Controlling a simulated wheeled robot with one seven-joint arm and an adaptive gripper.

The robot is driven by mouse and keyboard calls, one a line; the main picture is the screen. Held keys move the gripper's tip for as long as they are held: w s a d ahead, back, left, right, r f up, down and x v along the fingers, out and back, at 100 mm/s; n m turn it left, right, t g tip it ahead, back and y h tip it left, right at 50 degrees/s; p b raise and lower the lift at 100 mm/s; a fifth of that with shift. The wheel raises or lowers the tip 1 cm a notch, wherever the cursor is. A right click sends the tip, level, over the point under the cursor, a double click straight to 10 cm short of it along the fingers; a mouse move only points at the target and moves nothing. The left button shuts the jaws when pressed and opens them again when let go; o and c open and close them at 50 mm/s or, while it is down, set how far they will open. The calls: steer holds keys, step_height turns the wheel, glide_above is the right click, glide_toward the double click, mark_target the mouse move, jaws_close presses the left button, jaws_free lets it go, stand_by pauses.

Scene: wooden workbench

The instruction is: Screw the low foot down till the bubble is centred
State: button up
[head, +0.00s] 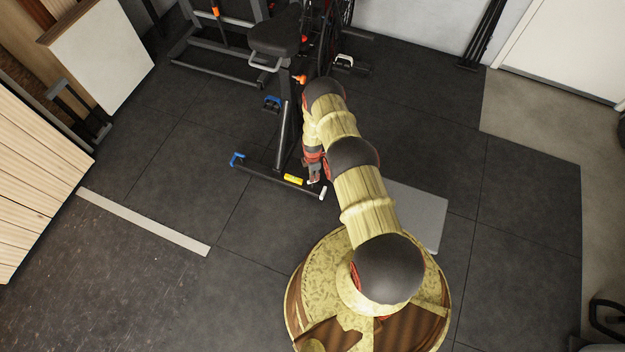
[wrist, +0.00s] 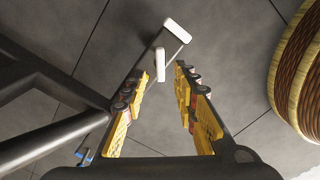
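The bike's floor bar (head: 262,172) lies across the mat, with a blue end piece (head: 237,159) at left and a white end piece (head: 323,193) at right. A yellow level (head: 293,179) rests on the bar near the white end; its bubble is too small to read. My gripper (head: 313,180) points down beside that end. In the wrist view my gripper (wrist: 158,78) is open, fingers apart. A small white upright piece (wrist: 160,64) shows between the fingertips, with no clear contact. The white end piece (wrist: 177,31) lies beyond. Screw threads are not visible.
The bike's seat (head: 275,38) and frame post (head: 284,135) rise close behind the bar. A grey flat plate (head: 418,213) lies to the right of my arm. The dark mat left of the bar is clear. A pale strip (head: 143,220) lies further left.

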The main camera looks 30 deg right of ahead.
step_height(320, 180, down, 6)
steer(key=shift+r+b, duration=0.2)
steer(key=shift+b, duration=0.8)
steer(key=shift+c, duration=1.4)
steer(key=c, duration=0.4)
jaws_close()
